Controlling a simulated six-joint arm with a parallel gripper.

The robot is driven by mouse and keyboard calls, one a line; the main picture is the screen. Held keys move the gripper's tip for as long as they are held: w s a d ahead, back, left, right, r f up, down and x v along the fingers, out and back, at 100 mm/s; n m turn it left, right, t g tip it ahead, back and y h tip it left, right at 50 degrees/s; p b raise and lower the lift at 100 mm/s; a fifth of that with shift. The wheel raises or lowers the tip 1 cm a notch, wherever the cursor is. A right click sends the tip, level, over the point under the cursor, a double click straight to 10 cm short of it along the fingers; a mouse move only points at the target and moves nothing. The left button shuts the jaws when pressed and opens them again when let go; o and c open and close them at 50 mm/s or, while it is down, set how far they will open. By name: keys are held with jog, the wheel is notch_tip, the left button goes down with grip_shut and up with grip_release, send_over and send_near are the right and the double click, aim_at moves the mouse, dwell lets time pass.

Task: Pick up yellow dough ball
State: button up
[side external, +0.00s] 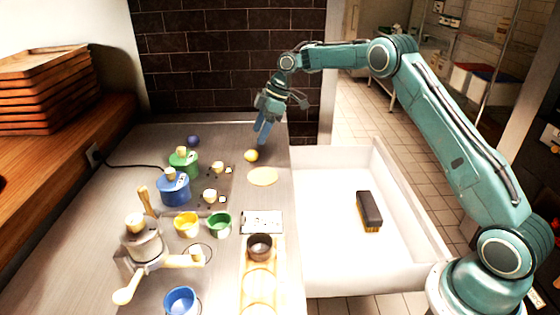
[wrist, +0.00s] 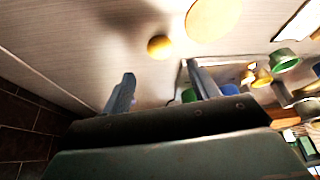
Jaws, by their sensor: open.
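The yellow dough ball (side external: 251,155) rests on the metal counter near its far end, beside a flat pale yellow disc (side external: 263,176). My gripper (side external: 262,138) is above the counter, just behind and to the right of the ball in the side view. In the wrist view the ball (wrist: 159,47) lies beyond the fingertips, roughly midway between them, with the disc (wrist: 212,18) further out. My gripper (wrist: 160,80) is open, with nothing between its two fingers. The ball is apart from both fingers.
A dark blue ball (side external: 193,141) and green and blue canisters (side external: 174,190) stand to the left. Yellow and green cups (side external: 219,229) and a hand-cranked machine (side external: 143,243) are nearer. A white basin (side external: 330,260) with a brush (side external: 369,211) adjoins the counter at right. A brick wall stands behind.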

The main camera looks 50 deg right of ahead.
aim_at(251, 150)
jog(key=shift+x, duration=1.3)
jog(key=shift+x, duration=2.6)
jog(key=shift+a, duration=0.1)
jog(key=c, duration=1.1)
jog(key=shift+o, duration=0.2)
jog(key=shift+r, duration=0.1)
jog(key=shift+r, duration=4.95)
